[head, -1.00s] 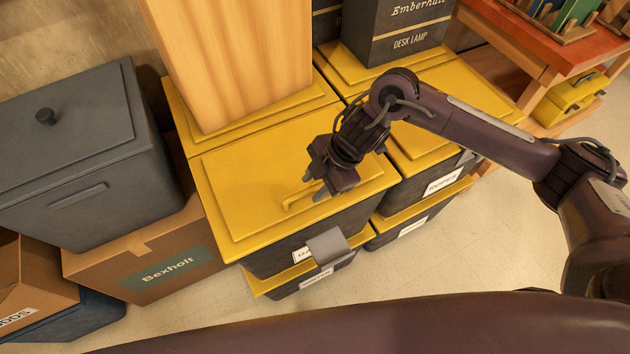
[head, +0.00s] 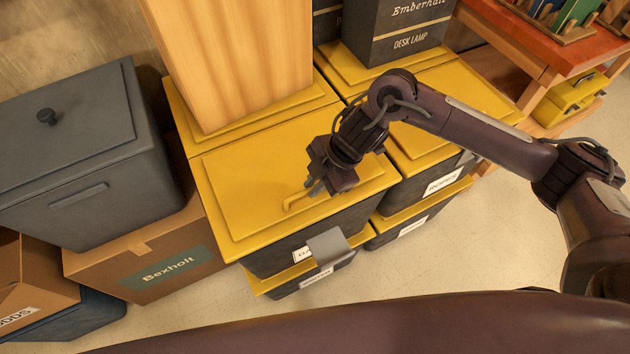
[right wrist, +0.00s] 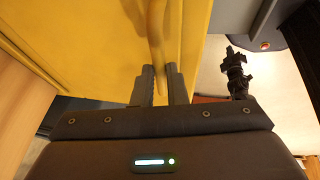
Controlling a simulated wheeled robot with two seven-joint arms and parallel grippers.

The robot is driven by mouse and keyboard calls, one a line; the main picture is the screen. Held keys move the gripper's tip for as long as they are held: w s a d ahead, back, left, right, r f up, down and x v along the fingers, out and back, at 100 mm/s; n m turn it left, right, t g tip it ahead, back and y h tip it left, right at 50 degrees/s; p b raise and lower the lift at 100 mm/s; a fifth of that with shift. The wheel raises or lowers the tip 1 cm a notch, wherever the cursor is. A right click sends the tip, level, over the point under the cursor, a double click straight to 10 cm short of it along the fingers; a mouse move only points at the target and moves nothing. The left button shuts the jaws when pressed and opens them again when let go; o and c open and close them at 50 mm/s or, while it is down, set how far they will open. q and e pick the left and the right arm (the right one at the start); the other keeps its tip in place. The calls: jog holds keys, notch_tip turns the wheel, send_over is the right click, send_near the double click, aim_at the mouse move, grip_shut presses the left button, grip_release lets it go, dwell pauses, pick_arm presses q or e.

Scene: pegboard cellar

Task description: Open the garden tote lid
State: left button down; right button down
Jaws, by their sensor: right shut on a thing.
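The garden tote (head: 275,258) is a dark bin with a closed yellow lid (head: 245,175), in the middle of the head view. Its white label, partly covered by a grey plate (head: 328,243), shows only its first letters. A yellow bar handle (head: 294,204) stands on the lid near its front. My right gripper (head: 316,187) is shut on this handle. The right wrist view shows the handle (right wrist: 157,35) running between the two fingers (right wrist: 162,82). A dark gripper-like part, apparently my left gripper (right wrist: 236,75), shows small in that view; its jaws are unclear.
A tall wooden block (head: 240,60) stands on yellow lids behind the tote. A grey lidded bin (head: 75,150) sits on a Bexholt carton (head: 150,262) at left. More yellow-lidded totes (head: 412,220) adjoin at right. Clear floor (head: 440,262) lies in front and right.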

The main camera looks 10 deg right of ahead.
jog(key=w+a+r+p, duration=0.1)
jog(key=w+r+p, duration=0.2)
jog(key=r, duration=0.4)
jog(key=w+a+r+p, duration=0.1)
jog(key=w+r+p, duration=0.3)
jog(key=r+p, duration=0.2)
jog(key=shift+r, duration=0.55)
jog(key=shift+f, duration=0.1)
